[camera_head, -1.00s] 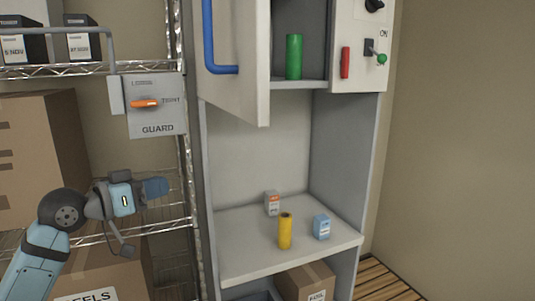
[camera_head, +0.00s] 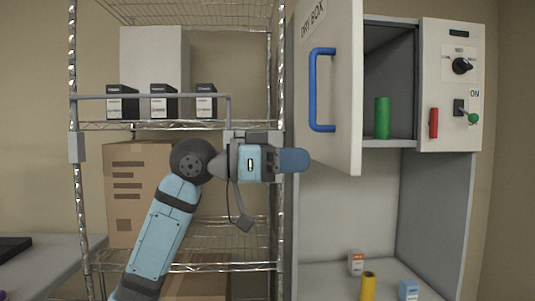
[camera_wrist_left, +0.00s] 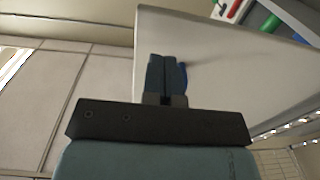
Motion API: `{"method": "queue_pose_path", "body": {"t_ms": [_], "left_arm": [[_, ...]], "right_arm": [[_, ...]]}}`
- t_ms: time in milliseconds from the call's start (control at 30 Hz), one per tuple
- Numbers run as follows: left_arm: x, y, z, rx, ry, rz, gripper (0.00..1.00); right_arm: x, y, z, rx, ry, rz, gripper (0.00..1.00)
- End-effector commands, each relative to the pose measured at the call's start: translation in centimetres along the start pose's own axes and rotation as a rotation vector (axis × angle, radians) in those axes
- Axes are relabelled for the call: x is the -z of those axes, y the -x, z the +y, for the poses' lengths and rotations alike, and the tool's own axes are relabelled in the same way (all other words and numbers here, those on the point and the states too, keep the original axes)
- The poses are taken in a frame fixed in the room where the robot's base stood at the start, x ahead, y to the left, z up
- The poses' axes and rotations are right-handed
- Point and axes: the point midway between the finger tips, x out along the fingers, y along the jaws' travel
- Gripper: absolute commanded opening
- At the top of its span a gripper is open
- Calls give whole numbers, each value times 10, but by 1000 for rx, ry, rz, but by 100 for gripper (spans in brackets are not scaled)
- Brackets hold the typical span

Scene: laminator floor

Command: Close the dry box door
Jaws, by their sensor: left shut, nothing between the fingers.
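The dry box door (camera_head: 342,110) stands open, swung out on the left side of the cabinet, with a blue handle (camera_head: 313,90) on its outer face. Inside the dry box (camera_head: 389,75) a green cylinder (camera_head: 382,118) stands on the floor of the compartment. My left gripper (camera_head: 306,160) is shut and empty, close to the lower part of the door in the head view; I cannot tell whether it touches. In the left wrist view the shut fingers (camera_wrist_left: 166,78) point at the pale door panel (camera_wrist_left: 220,60), with a bit of the blue handle beside them. My right gripper is out of view.
A control panel (camera_head: 450,90) with a knob, a red handle and a green-tipped switch is right of the box. A wire rack (camera_head: 180,125) with cartons stands behind my left arm. A yellow cylinder (camera_head: 368,287) and small boxes sit on the lower shelf.

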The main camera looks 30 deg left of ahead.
Motion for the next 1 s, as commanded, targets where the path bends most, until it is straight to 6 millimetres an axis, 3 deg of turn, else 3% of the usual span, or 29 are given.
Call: {"method": "queue_pose_path", "body": {"t_ms": [100,300,1000], "left_arm": [[2,-25,1,-3,3,1,0],[1,-50,0,-1,2,0,0],[1,-70,1,24,2,-1,0]], "right_arm": [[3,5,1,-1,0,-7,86],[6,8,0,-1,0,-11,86],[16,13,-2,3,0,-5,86]]}}
